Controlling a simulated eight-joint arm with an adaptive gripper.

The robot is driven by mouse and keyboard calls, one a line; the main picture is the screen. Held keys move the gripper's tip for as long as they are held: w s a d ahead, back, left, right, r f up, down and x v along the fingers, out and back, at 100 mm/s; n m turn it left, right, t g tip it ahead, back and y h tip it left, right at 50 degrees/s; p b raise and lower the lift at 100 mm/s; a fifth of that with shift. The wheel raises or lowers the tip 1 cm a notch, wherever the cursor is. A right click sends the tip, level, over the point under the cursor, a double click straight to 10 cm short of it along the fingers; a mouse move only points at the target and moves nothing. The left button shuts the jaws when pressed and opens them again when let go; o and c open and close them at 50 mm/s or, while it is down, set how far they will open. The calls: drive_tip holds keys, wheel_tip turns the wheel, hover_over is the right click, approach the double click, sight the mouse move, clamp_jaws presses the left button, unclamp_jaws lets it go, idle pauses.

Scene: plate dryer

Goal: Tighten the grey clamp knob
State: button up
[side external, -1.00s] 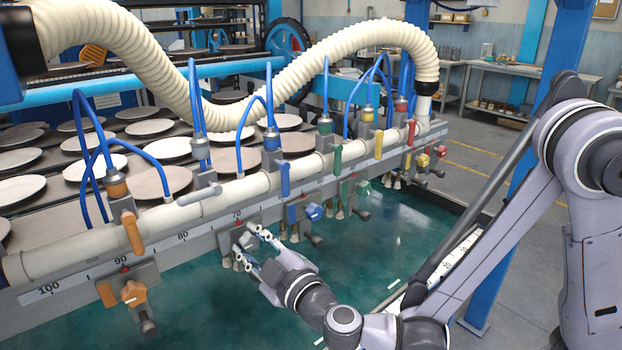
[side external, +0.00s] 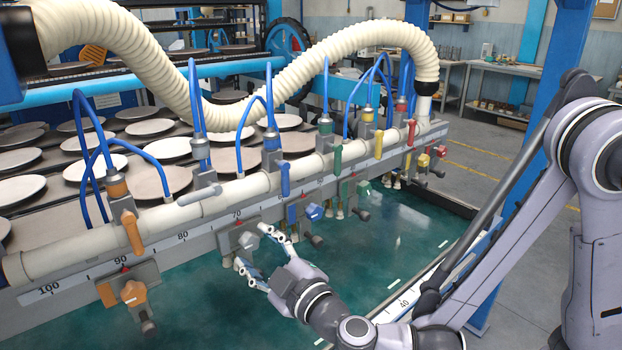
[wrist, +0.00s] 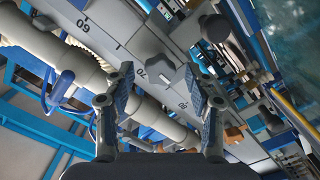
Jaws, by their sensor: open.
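The grey clamp knob (side external: 249,240) sits on its grey clamp block on the scaled rail, near the 70 mark. In the wrist view the knob (wrist: 160,68) shows beyond the fingertips, between them. My gripper (side external: 256,248) is open and empty in front of the knob. Its two fingers are spread wide, one to the upper right of the knob and one to the lower left in the side view. In the wrist view the fingers of my gripper (wrist: 159,76) stand either side of the knob with visible gaps. Contact is not seen.
An orange knob (side external: 133,293) is left along the rail and a blue knob (side external: 314,212) is right, close by. Colored valve levers, including a grey one (side external: 199,195), sit on the pipe above. Open space over the green surface (side external: 400,240) lies to the right.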

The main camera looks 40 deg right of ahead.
drive_tip(key=s, duration=0.5)
drive_tip(key=shift+s, duration=0.1)
drive_tip(key=shift+d, duration=0.1)
drive_tip(key=w+d+f+m+g+h, duration=0.1)
drive_tip(key=d+f+m+g+h, duration=0.15)
drive_tip(key=d, duration=0.45)
drive_tip(key=d+f+m+g+h, duration=0.1)
drive_tip(key=d+m+g, duration=0.15)
drive_tip(key=d, duration=0.45)
drive_tip(key=s+d+m+g+y, duration=0.3)
drive_tip(key=s+d+g, duration=0.3)
drive_tip(key=s, duration=0.5)
drive_tip(key=shift+d+f+m, duration=0.4)
drive_tip(key=shift+d, duration=0.45)
